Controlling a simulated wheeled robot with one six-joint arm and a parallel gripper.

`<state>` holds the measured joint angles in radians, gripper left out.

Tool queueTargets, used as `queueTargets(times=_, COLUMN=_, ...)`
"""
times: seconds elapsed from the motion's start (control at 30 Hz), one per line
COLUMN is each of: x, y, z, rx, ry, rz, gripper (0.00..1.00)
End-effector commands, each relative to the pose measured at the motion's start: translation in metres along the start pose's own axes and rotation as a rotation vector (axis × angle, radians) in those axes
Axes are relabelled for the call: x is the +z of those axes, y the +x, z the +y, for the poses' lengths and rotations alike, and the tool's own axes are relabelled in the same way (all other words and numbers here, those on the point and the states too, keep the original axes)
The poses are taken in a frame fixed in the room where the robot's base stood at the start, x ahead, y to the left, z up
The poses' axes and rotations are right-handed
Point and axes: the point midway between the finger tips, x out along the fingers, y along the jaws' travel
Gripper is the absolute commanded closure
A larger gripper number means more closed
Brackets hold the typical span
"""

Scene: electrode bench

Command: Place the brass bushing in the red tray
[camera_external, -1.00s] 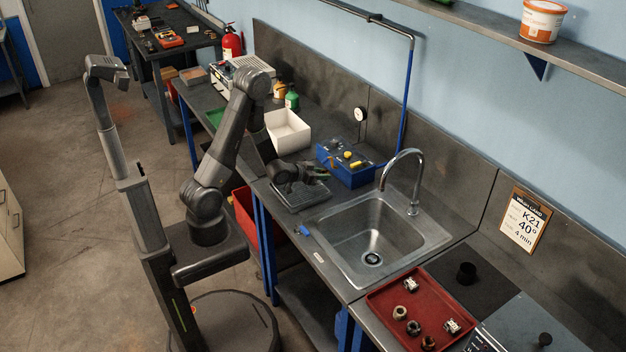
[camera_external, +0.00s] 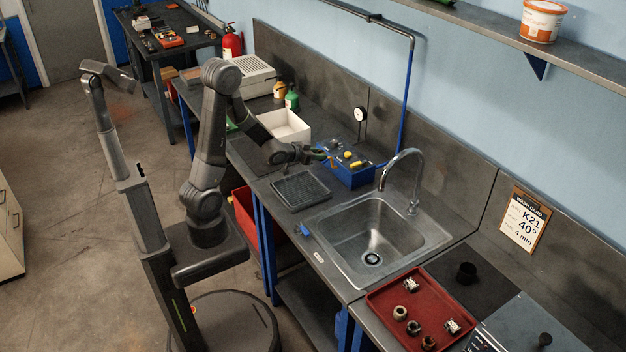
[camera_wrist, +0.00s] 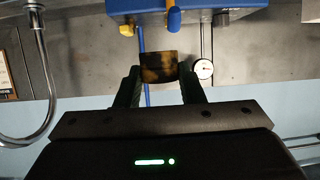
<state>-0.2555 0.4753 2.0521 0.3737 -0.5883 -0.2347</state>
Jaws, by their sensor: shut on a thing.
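My gripper (camera_external: 324,155) is in front of the blue box, raised above the bench beyond the black ribbed tray. In the wrist view, my gripper (camera_wrist: 159,80) is shut on a mottled brass-and-dark piece, which looks like the brass bushing (camera_wrist: 158,67). It sits between the two fingertips; in the external view it is too small to make out clearly. The red tray (camera_external: 379,303) lies on the counter at the front right, past the sink, with several small metal fittings in it. My gripper is far from this tray.
A blue box with yellow knobs (camera_external: 348,173) stands by my gripper. The sink (camera_external: 368,238) and its tall faucet (camera_external: 412,180) lie between my gripper and the red tray. A white bin (camera_external: 287,129) and black ribbed tray (camera_external: 300,191) are nearby.

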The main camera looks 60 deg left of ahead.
Motion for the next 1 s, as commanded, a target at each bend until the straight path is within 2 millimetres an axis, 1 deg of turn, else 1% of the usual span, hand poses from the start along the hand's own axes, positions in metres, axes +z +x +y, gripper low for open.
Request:
queueTargets(times=0.03, x=0.0, y=0.001, z=-0.014, rx=-0.02, ry=-0.009, rz=0.004, gripper=0.97)
queueTargets(times=0.17, x=0.0, y=0.001, z=-0.048, rx=-0.067, ry=-0.034, rz=0.009, gripper=0.97)
queueTargets(times=0.27, x=0.001, y=-0.002, z=-0.083, rx=-0.115, ry=-0.057, rz=0.012, gripper=0.97)
queueTargets(times=0.3, x=0.002, y=-0.004, z=-0.098, rx=-0.137, ry=-0.067, rz=0.012, gripper=0.97)
queueTargets(times=0.37, x=0.004, y=-0.007, z=-0.121, rx=-0.171, ry=-0.082, rz=0.014, gripper=0.97)
queueTargets(times=0.4, x=0.005, y=-0.011, z=-0.138, rx=-0.195, ry=-0.092, rz=0.014, gripper=0.97)
queueTargets(times=0.47, x=0.008, y=-0.017, z=-0.162, rx=-0.231, ry=-0.107, rz=0.014, gripper=0.97)
queueTargets(times=0.5, x=0.01, y=-0.021, z=-0.177, rx=-0.255, ry=-0.117, rz=0.014, gripper=0.97)
queueTargets(times=0.57, x=0.013, y=-0.029, z=-0.201, rx=-0.291, ry=-0.131, rz=0.014, gripper=0.97)
queueTargets(times=0.6, x=0.015, y=-0.035, z=-0.216, rx=-0.316, ry=-0.139, rz=0.014, gripper=0.97)
queueTargets(times=0.7, x=0.022, y=-0.051, z=-0.253, rx=-0.377, ry=-0.161, rz=0.011, gripper=0.97)
queueTargets(times=0.8, x=0.028, y=-0.067, z=-0.283, rx=-0.428, ry=-0.18, rz=0.01, gripper=0.97)
queueTargets(times=0.9, x=0.034, y=-0.081, z=-0.305, rx=-0.47, ry=-0.194, rz=0.006, gripper=0.97)
queueTargets(times=1.0, x=0.038, y=-0.094, z=-0.324, rx=-0.504, ry=-0.205, rz=0.004, gripper=0.97)
